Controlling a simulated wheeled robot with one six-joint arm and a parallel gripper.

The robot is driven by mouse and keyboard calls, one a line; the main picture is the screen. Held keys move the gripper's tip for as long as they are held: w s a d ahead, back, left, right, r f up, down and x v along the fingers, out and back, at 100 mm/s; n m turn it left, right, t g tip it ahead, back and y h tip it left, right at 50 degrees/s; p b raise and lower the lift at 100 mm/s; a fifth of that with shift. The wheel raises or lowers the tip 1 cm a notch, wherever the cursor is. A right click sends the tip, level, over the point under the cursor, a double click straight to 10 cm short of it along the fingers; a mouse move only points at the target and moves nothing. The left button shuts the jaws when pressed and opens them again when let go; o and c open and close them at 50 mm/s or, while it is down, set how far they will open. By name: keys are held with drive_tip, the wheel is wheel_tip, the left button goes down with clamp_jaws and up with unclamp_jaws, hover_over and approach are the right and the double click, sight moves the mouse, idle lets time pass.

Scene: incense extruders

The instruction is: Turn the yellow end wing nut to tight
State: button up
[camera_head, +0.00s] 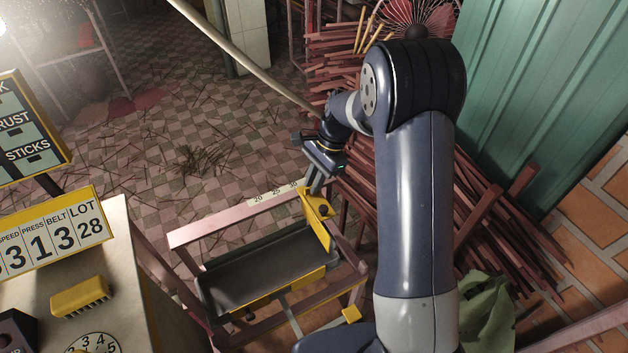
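A yellow end plate (317,232) stands upright at the far right end of a dark tray (250,283) on a pinkish frame. A small yellow part with a dark spot (323,209) sits at the top of this plate and may be the end wing nut; its wings and its setting are too small to make out. My gripper (314,187) points down just above and behind this part. Its fingers are seen edge-on, so I cannot tell how far apart they are or whether they touch the nut.
A ruler strip (272,193) marked 20, 25, 30 lies along the frame's far rail. A cabinet with a yellow number board (55,236), a yellow brush-like block (80,297) and a dial (93,344) stands at left. Reddish sticks (480,225) are piled behind my arm.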

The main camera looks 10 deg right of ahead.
drive_tip(key=shift+o, duration=1.2)
drive_tip(key=v, duration=1)
drive_tip(key=shift+d+r+b, duration=0.2)
drive_tip(key=shift+r+b, duration=0.15)
drive_tip(key=shift+b, duration=0.05)
drive_tip(key=x, duration=1)
drive_tip(key=shift+a+f+p, duration=0.2)
drive_tip(key=shift+f+p, duration=0.05)
drive_tip(key=shift+p, duration=0.15)
drive_tip(key=shift+f, duration=0.2)
